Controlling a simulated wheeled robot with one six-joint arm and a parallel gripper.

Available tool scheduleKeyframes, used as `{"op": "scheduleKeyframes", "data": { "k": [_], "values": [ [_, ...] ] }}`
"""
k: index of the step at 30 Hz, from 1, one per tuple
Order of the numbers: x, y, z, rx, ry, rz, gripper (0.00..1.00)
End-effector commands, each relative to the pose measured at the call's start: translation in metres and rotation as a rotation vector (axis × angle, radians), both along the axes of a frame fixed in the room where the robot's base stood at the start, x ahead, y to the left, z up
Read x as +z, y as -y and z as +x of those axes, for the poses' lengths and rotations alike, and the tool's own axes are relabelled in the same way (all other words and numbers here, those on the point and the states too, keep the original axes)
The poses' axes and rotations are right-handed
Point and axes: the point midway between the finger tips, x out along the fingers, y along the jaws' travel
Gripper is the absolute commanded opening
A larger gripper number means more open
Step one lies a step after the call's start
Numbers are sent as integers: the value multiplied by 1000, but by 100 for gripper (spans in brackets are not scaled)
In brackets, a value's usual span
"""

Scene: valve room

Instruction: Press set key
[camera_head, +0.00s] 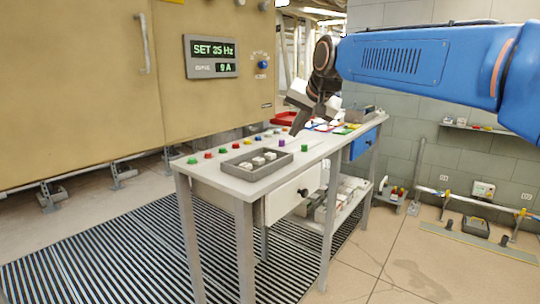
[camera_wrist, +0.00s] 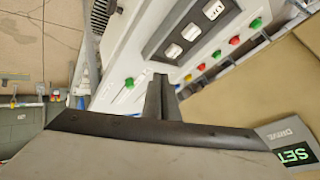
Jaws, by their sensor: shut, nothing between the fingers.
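The grey drive panel (camera_head: 211,70) on the tan cabinet shows "SET 35 Hz" in green above a second line reading "0 A". A blue round button or knob (camera_head: 263,64) sits right of the panel. Which part is the set key I cannot tell. My gripper (camera_head: 296,132) is shut and empty, pointing down over the workbench, right of and below the panel. In the wrist view the dark fingers (camera_wrist: 159,88) are together, over the bench.
The workbench (camera_head: 228,183) carries a dark tray (camera_head: 240,172) with white blocks and several coloured buttons, including a green one (camera_head: 192,160). The tan cabinet (camera_head: 75,90) stands left; open floor lies right.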

Motion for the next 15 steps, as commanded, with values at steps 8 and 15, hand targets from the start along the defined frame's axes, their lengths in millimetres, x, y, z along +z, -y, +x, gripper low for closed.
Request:
{"op": "scheduleKeyframes", "data": {
  "k": [8,15],
  "values": [
    [26,-54,47,-11,17,79,0],
    [32,-69,58,-14,22,101,0]
  ]
}}
